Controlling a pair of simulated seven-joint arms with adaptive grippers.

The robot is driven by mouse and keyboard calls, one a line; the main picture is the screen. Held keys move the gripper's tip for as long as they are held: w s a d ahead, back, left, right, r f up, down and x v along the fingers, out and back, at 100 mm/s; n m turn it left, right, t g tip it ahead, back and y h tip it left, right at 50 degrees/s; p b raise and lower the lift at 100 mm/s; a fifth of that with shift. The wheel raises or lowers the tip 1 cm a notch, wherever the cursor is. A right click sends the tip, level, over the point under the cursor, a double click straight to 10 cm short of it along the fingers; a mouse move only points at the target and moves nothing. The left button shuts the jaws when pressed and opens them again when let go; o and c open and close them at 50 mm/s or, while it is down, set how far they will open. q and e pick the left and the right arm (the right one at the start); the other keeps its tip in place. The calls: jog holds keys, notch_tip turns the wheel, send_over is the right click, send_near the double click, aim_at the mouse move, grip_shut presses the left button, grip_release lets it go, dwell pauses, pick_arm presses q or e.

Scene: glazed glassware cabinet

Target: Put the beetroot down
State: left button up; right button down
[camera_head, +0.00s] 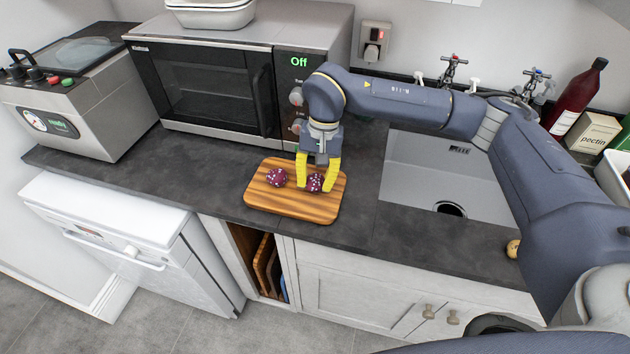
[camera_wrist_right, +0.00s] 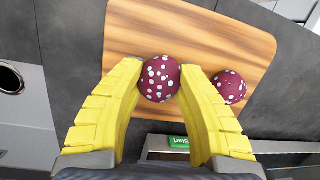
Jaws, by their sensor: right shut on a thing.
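A dark purple-red beetroot with pale speckles (camera_head: 315,182) is between the yellow fingers of my right gripper (camera_head: 317,184), at the right part of the wooden board. The same beetroot shows between the fingertips in the right wrist view (camera_wrist_right: 159,79). My right gripper is shut on it, low over the board; I cannot tell if the beetroot touches the wood. A second speckled beetroot (camera_head: 277,177) lies on the board to the left, apart from the gripper. It is also in the right wrist view (camera_wrist_right: 228,87). My left gripper is not in view.
The striped wooden board (camera_head: 290,205) lies on the dark worktop (camera_head: 205,185) in front of a microwave (camera_head: 215,85). A sink (camera_head: 430,175) is to the right. A vacuum machine (camera_head: 80,110) stands at the far left. A small yellowish item (camera_head: 513,249) lies near the front edge.

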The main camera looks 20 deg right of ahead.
jog(key=shift+f, duration=0.35)
jog(key=shift+f, duration=0.1)
jog(key=c, duration=0.9)
grip_release()
jog(key=shift+c, duration=0.2)
jog(key=v, duration=1.2)
